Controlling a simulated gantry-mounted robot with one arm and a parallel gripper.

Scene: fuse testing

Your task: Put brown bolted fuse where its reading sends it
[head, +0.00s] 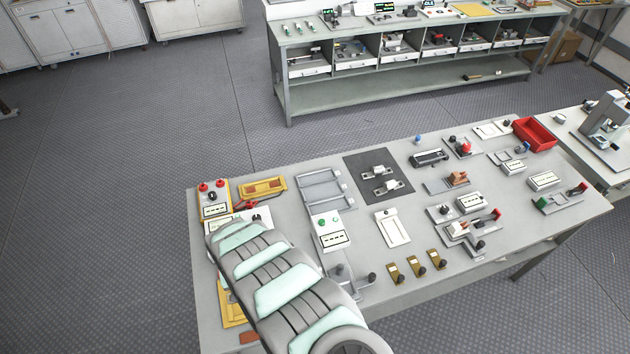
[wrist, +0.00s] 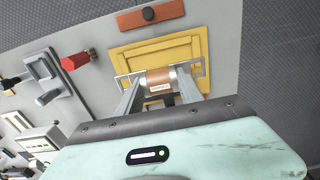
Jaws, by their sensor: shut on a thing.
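The brown bolted fuse (wrist: 159,82) is a short brown cylinder with a white printed label and silver bolt tabs at both ends. My gripper (wrist: 160,90) is shut on it, one finger at each side, in the wrist view. The fuse is over a yellow tray (wrist: 150,52); I cannot tell whether it touches it. The same tray shows partly in the head view (head: 232,316), at the table's front left. In the head view my arm hides the fuse and fingertips.
A flat brown plate (wrist: 149,14) lies beyond the tray. A red-knobbed fixture (wrist: 75,61) stands left of it in the wrist view. Another yellow tray (head: 262,187), a grey tray (head: 324,188), a dark mat (head: 365,163) with metal parts and a red bin (head: 534,134) are on the table.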

